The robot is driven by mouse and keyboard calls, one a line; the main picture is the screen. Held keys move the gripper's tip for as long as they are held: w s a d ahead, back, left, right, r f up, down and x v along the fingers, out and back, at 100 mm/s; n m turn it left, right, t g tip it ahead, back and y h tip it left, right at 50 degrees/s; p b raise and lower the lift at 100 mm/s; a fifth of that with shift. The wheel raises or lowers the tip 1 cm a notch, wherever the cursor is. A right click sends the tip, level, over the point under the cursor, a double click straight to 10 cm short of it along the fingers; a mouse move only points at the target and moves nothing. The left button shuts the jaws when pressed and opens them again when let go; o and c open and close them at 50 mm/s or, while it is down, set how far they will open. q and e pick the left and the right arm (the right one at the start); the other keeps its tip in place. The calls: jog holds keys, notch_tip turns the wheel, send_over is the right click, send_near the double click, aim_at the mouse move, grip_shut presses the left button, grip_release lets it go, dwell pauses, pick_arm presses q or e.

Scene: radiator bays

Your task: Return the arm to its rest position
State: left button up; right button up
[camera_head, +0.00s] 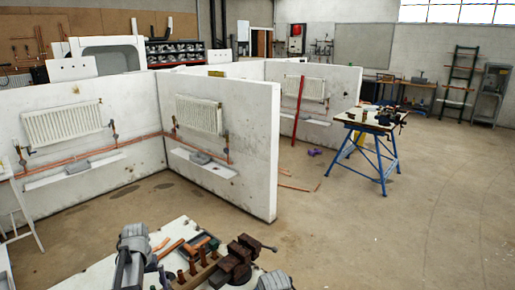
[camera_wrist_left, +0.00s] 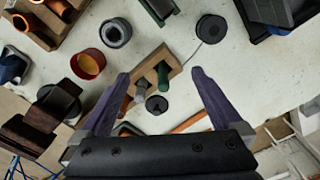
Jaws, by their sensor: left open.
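My left gripper (camera_wrist_left: 160,77) shows in the left wrist view with its two purple-grey fingers spread wide. Nothing is clamped between them. A wooden block (camera_wrist_left: 171,60) with a green and a grey peg-like piece lies beyond the fingertips on the white bench top (camera_wrist_left: 215,62). In the head view my left arm (camera_head: 133,248) is folded low at the bottom, over the bench; its fingers cannot be made out there. A grey part of my own body shows at the bottom edge, right of the vise. My right gripper is not in view.
A brown vise (camera_head: 238,258) and a wooden rack of copper pieces (camera_head: 195,272) stand on the near bench. A red cup (camera_wrist_left: 88,64) and black round pieces (camera_wrist_left: 212,28) lie around my left gripper. White partition walls (camera_head: 258,150) carry radiators. Floor is open toward the blue trestle (camera_head: 375,160).

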pick_arm(q)
jog(key=s+d+m, duration=0.2)
jog(key=s+d, duration=0.3)
jog(key=d, duration=0.4)
jog(key=s+d+m, duration=0.2)
jog(key=s+d, duration=0.3)
jog(key=d, duration=0.5)
jog(key=s+d+m+y, duration=0.1)
jog(key=s+d+m, duration=0.1)
jog(key=s+d, duration=0.3)
jog(key=d, duration=0.4)
jog(key=shift+s+d+m, duration=0.3)
jog(key=shift+s+d, duration=0.1)
jog(key=shift+a+f, duration=0.1)
